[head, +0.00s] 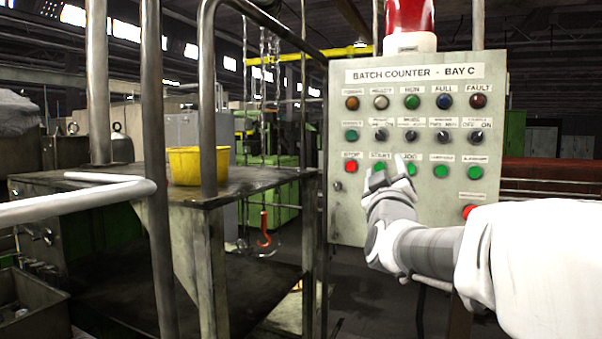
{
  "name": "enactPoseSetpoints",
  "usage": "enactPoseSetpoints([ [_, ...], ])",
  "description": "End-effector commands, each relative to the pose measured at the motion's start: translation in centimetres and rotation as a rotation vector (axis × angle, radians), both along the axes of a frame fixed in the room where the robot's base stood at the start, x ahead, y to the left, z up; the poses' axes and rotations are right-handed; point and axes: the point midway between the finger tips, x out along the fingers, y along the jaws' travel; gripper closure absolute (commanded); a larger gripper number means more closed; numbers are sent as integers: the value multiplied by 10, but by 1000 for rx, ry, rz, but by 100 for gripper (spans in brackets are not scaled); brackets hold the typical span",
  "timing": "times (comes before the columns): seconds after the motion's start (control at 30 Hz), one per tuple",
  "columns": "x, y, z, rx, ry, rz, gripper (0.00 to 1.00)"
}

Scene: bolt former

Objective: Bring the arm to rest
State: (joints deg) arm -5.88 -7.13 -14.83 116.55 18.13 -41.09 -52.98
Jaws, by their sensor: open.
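My gripper (389,172) is at the end of my white and grey arm, which reaches in from the right edge. It is open and nothing shows between its fingers. It is in front of the lower button row of a pale control panel (345,124) labelled "BATCH COUNTER - BAY C". The fingertips overlap the area of the green buttons under the "START" and "JOG" labels; I cannot tell whether they touch the panel. A red button (351,166) shows left of the gripper. Part of the panel's lower right is hidden by my arm.
A metal bench (240,187) with a yellow bin (199,165) stands left. Upright steel pipes and a white rail (80,199) are close by. A red hook (264,229) hangs left of the panel. A red beacon (409,17) tops the panel.

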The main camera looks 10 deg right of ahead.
Motion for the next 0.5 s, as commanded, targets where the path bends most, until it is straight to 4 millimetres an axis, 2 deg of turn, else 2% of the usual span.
enactPoseSetpoints([
  [0.37,-3,1,-1,1,0,0,36],
  [0.5,-6,8,-7,39,38,40,36],
])
